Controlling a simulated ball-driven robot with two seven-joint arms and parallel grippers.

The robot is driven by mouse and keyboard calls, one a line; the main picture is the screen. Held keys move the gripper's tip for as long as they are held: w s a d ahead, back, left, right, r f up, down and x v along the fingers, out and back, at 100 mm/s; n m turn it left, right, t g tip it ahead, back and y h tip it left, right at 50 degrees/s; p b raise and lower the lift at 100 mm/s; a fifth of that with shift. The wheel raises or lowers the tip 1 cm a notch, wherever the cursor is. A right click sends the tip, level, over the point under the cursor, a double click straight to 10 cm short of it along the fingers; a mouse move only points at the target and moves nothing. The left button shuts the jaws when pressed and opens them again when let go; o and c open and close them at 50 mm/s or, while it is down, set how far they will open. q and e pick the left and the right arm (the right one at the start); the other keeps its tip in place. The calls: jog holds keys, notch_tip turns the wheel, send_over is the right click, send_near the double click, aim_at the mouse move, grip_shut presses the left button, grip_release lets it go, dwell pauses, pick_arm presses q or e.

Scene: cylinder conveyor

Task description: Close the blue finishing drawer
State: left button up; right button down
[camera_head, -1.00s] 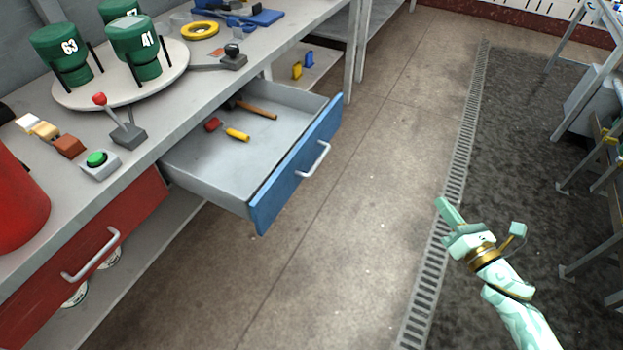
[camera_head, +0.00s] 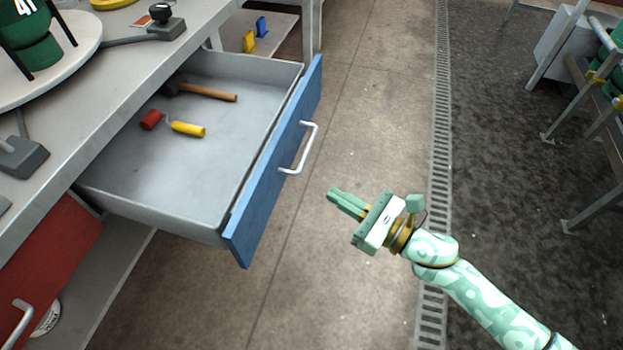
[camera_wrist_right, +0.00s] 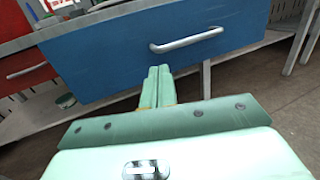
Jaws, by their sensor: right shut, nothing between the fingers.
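The blue drawer (camera_head: 268,178) stands pulled out from the grey workbench, with a silver bar handle (camera_head: 304,148) on its front. Inside it lie a hammer (camera_head: 208,92) with a wooden handle and a small roller with a red and a yellow part (camera_head: 187,129). My right gripper (camera_head: 332,195) is shut and empty, to the right of the drawer front and apart from it in the head view. In the right wrist view the shut fingers (camera_wrist_right: 157,72) point at the blue drawer front (camera_wrist_right: 110,62), below and left of its handle (camera_wrist_right: 187,40). My left gripper is not in view.
A red drawer (camera_head: 50,250) sits in the bench at lower left. A round turntable (camera_head: 60,62) with a green container (camera_head: 28,40) and a grey lever (camera_head: 22,155) stand on the benchtop. The floor (camera_head: 375,100) right of the drawer is clear.

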pick_arm(q)
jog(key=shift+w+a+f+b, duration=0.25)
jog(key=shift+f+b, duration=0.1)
jog(key=shift+b, duration=0.1)
pick_arm(e)
jog(key=x, duration=0.6)
jog(key=shift+w+a, duration=0.2)
jog(key=shift+a, duration=0.05)
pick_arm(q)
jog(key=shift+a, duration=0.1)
